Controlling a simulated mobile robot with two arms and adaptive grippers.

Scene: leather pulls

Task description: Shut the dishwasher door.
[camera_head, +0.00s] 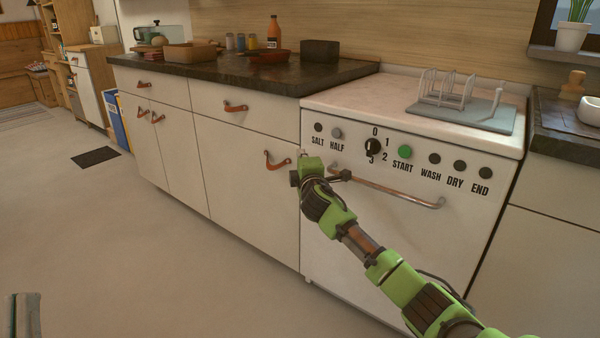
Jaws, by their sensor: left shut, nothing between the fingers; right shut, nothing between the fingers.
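The dishwasher (345,263) has a white front, with knob, buttons and printed labels along its top. Its door appears upright and flush, or nearly so; I cannot tell if it is fully latched. A copper-coloured bar handle (400,194) runs across the door. My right gripper (303,154) is shut and empty at the handle's left end, by the door's left edge. Whether it touches the door is unclear. My green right arm crosses in front of the door's lower right. My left gripper (25,314) shows only as a grey piece cut off at the bottom left, shut and empty.
White cabinets with leather pulls (277,161) stand left of the dishwasher under a dark counter (228,75). A dish rack (458,94) sits on the dishwasher's top. The floor (150,258) on the left is clear, with a dark mat (96,157) farther back.

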